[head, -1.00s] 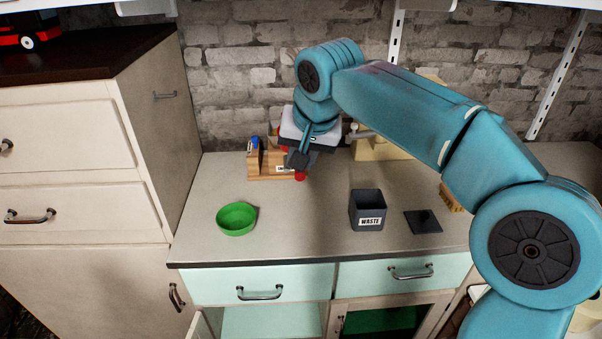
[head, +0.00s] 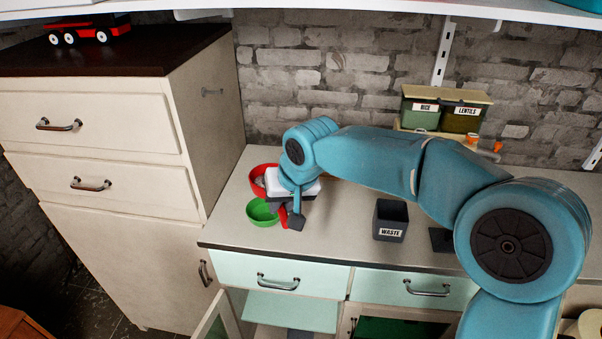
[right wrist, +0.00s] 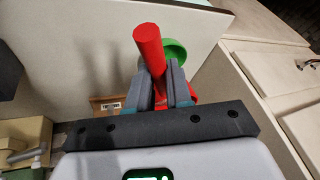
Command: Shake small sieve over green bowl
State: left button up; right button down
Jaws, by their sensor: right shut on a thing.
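The green bowl (head: 262,213) stands on the counter near its left front. My right gripper (head: 291,217) is just to its right, pointing down, and is shut on the red handle of the small sieve. The handle (right wrist: 149,47) shows between the fingers (right wrist: 161,88) in the right wrist view, with the green bowl (right wrist: 175,50) behind it. The sieve's red rim (head: 256,178) shows behind the bowl in the head view, partly hidden by my wrist. I cannot tell whether the sieve is over the bowl or behind it. My left gripper is not in view.
A dark waste bin (head: 391,222) stands right of the bowl, with a dark lid (head: 441,240) beside it. Rice (head: 421,115) and lentils (head: 461,117) containers are at the back right. A tall cabinet (head: 150,150) borders the counter's left.

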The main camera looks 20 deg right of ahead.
jog(key=f+b, duration=0.1)
jog(key=a+f+b, duration=0.1)
jog(key=f, duration=0.1)
jog(key=a+f+b, duration=0.1)
jog(key=shift+w+f, duration=0.15)
jog(key=shift+f, duration=0.1)
dwell(0.4)
jog(key=shift+w, duration=0.1)
jog(key=shift+d, duration=0.15)
dwell(0.4)
